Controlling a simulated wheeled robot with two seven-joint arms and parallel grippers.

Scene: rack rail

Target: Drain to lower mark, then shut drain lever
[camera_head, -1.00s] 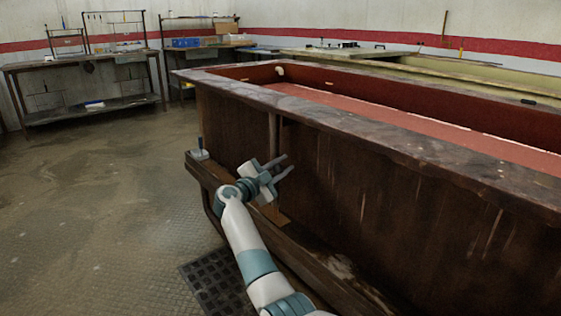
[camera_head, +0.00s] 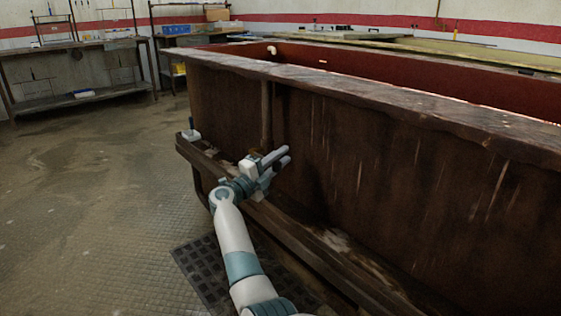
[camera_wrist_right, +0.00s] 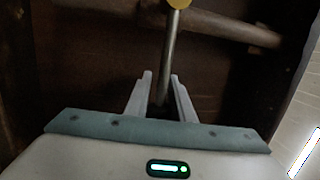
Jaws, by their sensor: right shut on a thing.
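A large brown tank (camera_head: 330,140) with a red inside fills the right of the head view. The liquid level and its marks cannot be made out. In the right wrist view, a grey metal lever (camera_wrist_right: 170,52) with a yellow knob (camera_wrist_right: 178,3) runs between the fingers of my right gripper (camera_wrist_right: 160,76). That gripper is shut on the lever's shaft, below the knob. In the head view, my right gripper (camera_head: 281,157) is at the tank's near side, just above the ledge, and mostly hides the lever. My left gripper is not in view.
A wooden ledge (camera_head: 310,248) runs along the tank's foot, with a small pale fitting (camera_head: 191,134) at its far end. A dark floor grate (camera_head: 204,268) lies beside it. The floor (camera_head: 90,220) to the left is clear. Workbenches (camera_head: 70,50) stand at the back.

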